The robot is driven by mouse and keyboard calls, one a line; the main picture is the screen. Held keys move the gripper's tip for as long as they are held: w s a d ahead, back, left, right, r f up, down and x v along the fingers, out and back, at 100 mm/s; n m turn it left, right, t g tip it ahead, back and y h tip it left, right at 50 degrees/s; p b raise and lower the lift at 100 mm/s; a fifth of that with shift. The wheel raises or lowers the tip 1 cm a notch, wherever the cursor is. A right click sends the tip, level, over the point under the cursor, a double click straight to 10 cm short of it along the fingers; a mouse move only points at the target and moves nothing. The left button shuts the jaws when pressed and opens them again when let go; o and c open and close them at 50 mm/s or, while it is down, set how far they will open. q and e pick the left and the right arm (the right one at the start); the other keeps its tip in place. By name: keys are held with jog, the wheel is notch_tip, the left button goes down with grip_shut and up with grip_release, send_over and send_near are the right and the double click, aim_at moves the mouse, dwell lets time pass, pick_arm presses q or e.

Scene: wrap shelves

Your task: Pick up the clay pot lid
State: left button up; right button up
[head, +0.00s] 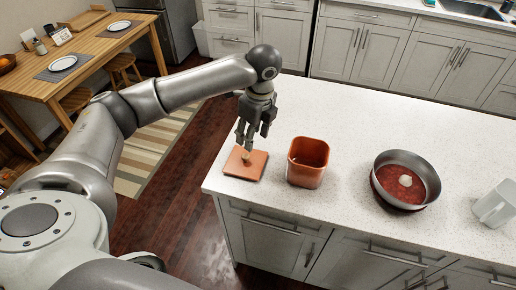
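The clay pot lid (239,170) lies flat on the white counter near its left end. It is a square terracotta plate with a small pale knob (246,157) on top. The clay pot (308,172), a square orange-brown container with an open top, stands just right of the lid. My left gripper (249,146) points down right above the lid, with its fingertips at the knob. From this angle I cannot tell whether the fingers touch or grip the knob. My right gripper is not in view.
A round metal pan (428,178) with a reddish inside and a pale lump in it stands further right on the counter. The counter behind the pot is clear. A wooden table (88,43) stands at upper left.

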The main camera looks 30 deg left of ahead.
pick_arm(q)
jog(key=p, duration=0.1)
send_over(246, 156)
jog(key=d, duration=0.1)
jog(key=f, duration=0.4)
jog(key=shift+s+f, duration=0.25)
jog(key=shift+s, duration=0.1)
jog(key=f, duration=0.1)
jog(key=f+p, duration=0.2)
jog(key=f, duration=0.1)
jog(key=shift+w+a+f, duration=0.1)
jog(key=shift+w+a, duration=0.2)
jog(key=shift+a, duration=0.1)
jog(key=shift+a+f, duration=0.1)
jog(key=shift+f, duration=0.35)
jog(key=shift+c, duration=2.5)
jog(key=c, duration=0.5)
grip_shut()
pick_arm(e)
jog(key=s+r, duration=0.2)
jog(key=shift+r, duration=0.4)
